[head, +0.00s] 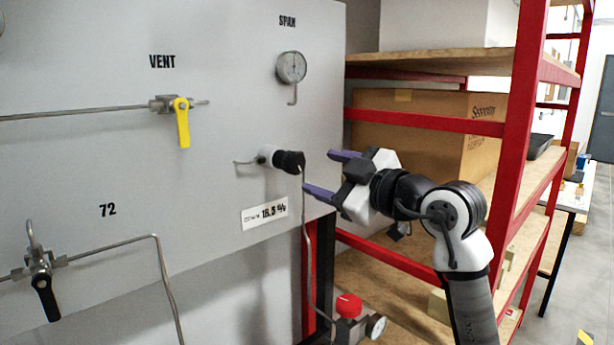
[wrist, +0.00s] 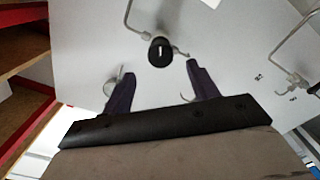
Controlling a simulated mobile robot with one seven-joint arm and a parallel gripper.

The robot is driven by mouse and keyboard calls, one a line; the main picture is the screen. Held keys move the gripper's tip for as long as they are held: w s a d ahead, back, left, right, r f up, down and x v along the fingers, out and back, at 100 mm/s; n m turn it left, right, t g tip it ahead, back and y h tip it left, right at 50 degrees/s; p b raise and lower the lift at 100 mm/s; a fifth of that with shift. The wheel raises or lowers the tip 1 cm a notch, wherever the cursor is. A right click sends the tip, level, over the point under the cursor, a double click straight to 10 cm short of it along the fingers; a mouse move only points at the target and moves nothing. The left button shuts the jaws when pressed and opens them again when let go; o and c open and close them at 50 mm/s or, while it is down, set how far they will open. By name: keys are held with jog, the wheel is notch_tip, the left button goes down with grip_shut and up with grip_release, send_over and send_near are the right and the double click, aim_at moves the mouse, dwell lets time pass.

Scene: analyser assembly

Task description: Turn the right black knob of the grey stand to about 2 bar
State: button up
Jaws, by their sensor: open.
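The black knob (head: 290,162) sits on a white and metal fitting on the grey panel of the stand (head: 230,100). It also shows in the wrist view (wrist: 161,52), with a pale mark line on its face. My gripper (head: 328,172) is open and empty, to the right of the knob and pointing at it. In the wrist view my two dark fingers (wrist: 161,72) are spread, with the knob just beyond their tips and between them. They seem apart from the knob.
A yellow lever valve (head: 182,122) is on the panel to the left, with a black lever valve (head: 44,285) lower left. A thin metal tube (head: 305,240) runs down beneath the knob. A red knob (head: 348,305) is below. A red shelf (head: 520,110) with a cardboard box (head: 430,145) stands right.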

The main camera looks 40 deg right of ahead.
jog(key=s+b, duration=0.1)
jog(key=s, duration=0.5)
jog(key=shift+d, duration=0.4)
